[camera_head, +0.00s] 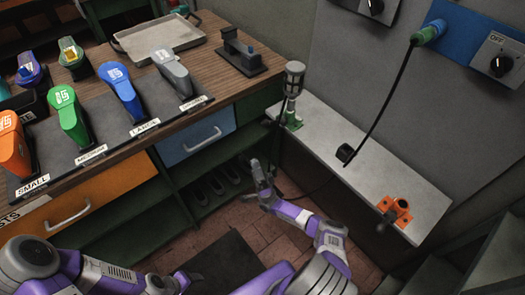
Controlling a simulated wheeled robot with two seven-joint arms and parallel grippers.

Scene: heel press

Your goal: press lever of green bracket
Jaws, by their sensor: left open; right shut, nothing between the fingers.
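The green bracket (293,124) sits at the far left end of the pale ledge (345,135). A grey upright device with a mesh-like head (294,72) stands at it, with a dark cable beside it. I cannot make out the bracket's lever clearly at this size. My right gripper (257,165) is shut and empty. It points up in the picture, below and left of the green bracket and apart from it, in front of the dark lower shelf. My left arm shows at the bottom left, but its gripper fingers are not visible.
An orange bracket (395,211) sits at the near end of the ledge. A wooden counter (215,75) at left carries several coloured devices, a tray (160,38) and a black stand (237,52).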

